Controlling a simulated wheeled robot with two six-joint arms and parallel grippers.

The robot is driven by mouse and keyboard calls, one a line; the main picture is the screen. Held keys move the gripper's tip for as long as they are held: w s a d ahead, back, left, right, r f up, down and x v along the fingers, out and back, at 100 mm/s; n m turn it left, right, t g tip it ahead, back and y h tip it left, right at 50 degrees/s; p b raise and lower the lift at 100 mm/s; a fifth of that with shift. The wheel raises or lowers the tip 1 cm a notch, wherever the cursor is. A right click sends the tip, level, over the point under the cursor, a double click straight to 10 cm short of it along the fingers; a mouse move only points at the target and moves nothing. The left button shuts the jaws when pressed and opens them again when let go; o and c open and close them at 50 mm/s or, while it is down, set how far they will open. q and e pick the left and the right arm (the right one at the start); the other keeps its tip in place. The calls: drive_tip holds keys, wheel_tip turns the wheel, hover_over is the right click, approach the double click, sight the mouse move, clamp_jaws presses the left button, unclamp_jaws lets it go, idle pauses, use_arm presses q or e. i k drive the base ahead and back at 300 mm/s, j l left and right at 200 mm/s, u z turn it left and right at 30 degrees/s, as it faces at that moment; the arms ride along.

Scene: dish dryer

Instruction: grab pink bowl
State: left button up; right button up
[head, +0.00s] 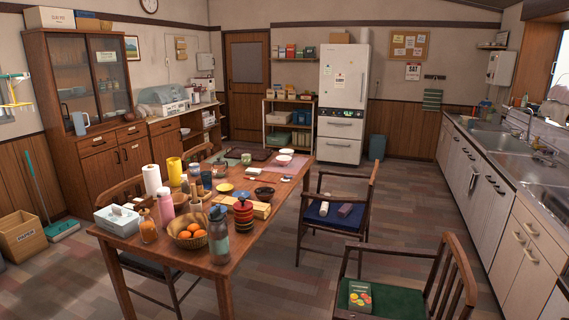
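A small pale bowl (283,160), which looks pinkish, sits upright at the far end of the wooden dining table (205,262), by a pink placemat (290,168). It is small in the view, so its exact colour is hard to tell. Another small whitish dish (286,151) stands just behind it. A dark bowl (264,193) and a yellow bowl (225,187) stand nearer, around the middle of the table. Neither of my grippers is in view, and nothing is seen touching the pale bowl.
The near table end is crowded with a tissue box (116,219), an orange basket (187,235) and a bottle (218,238). Chairs (337,212) stand along the right side. Open floor (400,190) lies between the table and the sink counter (500,165).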

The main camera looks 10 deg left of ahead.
sight(284, 162)
drive_tip(key=u, duration=0.2)
drive_tip(key=i+j+u, duration=0.1)
drive_tip(key=i+u, duration=0.55)
drive_tip(key=u, duration=0.15)
drive_tip(key=i+l+u, duration=0.15)
drive_tip(key=i+u, duration=0.25)
drive_tip(key=i+j+u, duration=0.25)
drive_tip(key=i+u, duration=0.55)
drive_tip(key=i, duration=0.15)
drive_tip(key=i+u, duration=0.4)
drive_tip(key=i, duration=0.15)
drive_tip(key=i+z, duration=0.1)
drive_tip(key=i, duration=1.55)
drive_tip(key=i+z, duration=0.3)
drive_tip(key=i, duration=0.25)
drive_tip(key=i+z, duration=0.35)
drive_tip(key=i, duration=0.2)
drive_tip(key=i+j+z, duration=0.3)
drive_tip(key=i, duration=0.25)
drive_tip(key=i+l+z, duration=0.2)
drive_tip(key=i+z, duration=0.2)
drive_tip(key=i+l+z, duration=0.1)
drive_tip(key=i+z, duration=0.75)
drive_tip(key=i+j+z, duration=0.2)
drive_tip(key=i+z, duration=0.5)
drive_tip(key=i, duration=3)
